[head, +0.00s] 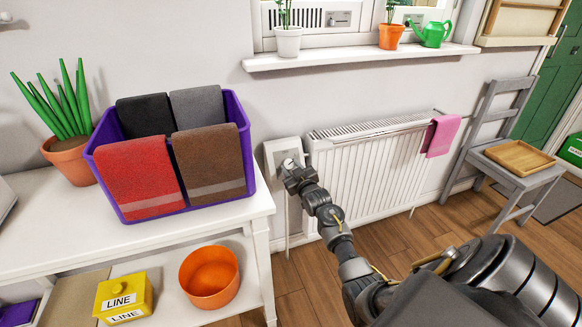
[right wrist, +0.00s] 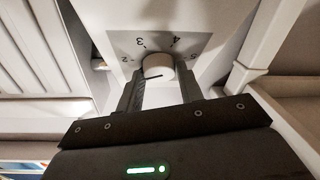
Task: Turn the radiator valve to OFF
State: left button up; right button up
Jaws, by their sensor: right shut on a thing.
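The radiator valve's white round knob (right wrist: 158,72) sits on a grey dial plate (right wrist: 186,48) in the right wrist view. The figures 2, 3 and 4 show around it, with a partly legible mark at the right. A short dark pointer line lies on the knob, pointing roughly sideways; its exact setting is hard to tell. My right gripper (right wrist: 160,88) is shut on the knob, one finger on each side. In the head view my right gripper (head: 291,170) covers most of the knob, in front of a pale panel (head: 271,153) left of the radiator (head: 365,172). My left gripper is out of view.
A white table (head: 150,236) stands close left of the panel, holding a purple crate (head: 240,115) of towels and a potted plant (head: 68,150). A pink cloth (head: 440,136) hangs on the radiator. A grey chair (head: 505,170) with a wooden tray stands right. Floor between is clear.

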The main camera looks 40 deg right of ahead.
jog(key=shift+d+r+n+y, duration=0.15)
jog(key=shift+n+y, duration=0.25)
jog(key=shift+n, duration=0.4)
jog(key=shift+n+y, duration=0.4)
jog(key=shift+n, duration=0.2)
jog(key=n+y+p, duration=0.1)
jog(key=n, duration=0.2)
jog(key=shift+d+y, duration=0.2)
jog(key=shift+y, duration=0.2)
jog(key=n+y, duration=0.1)
jog(key=n, duration=0.2)
jog(key=shift+d+n+g+y, duration=0.15)
jog(key=shift+n+g+y, duration=0.25)
jog(key=n+g+y, duration=0.1)
jog(key=n, duration=0.2)
jog(key=shift+r+p, duration=0.1)
jog(key=shift+p, duration=0.2)
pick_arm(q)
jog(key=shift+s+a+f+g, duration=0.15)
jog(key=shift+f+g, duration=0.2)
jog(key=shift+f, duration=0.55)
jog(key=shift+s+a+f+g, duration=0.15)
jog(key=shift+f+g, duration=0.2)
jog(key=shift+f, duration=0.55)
pick_arm(e)
jog(key=shift+d+r+n+g+y, duration=0.1)
jog(key=shift+n+g+y, duration=0.45)
jog(key=shift+n, duration=0.95)
